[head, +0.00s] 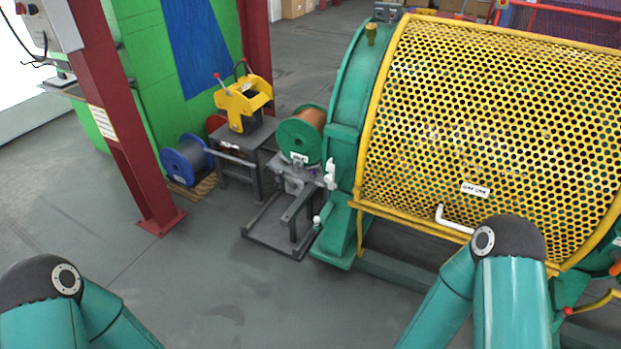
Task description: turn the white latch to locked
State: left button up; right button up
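A small white upright fitting (331,174), which looks like the latch, is on the green frame at the left end of the yellow perforated guard (500,120). It is too small for me to tell whether it is locked. A white bent handle (452,221) sticks out near the guard's lower edge, below a small white label (475,190). My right arm's elbow stands in front of the guard's lower part and hides some of it, close to the handle's right end. Both grippers are out of the picture; only my arm links show at the bottom left and bottom right.
Left of the guard, a green spool (301,135) with copper-coloured winding sits on a grey stand (290,215). A blue spool (186,160), a yellow device (244,100) on a grey table and a red post (135,140) stand farther left. The floor in front is clear.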

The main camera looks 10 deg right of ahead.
aim_at(329, 179)
jog(key=u, duration=0.1)
jog(key=i, duration=1)
jog(key=z, duration=0.1)
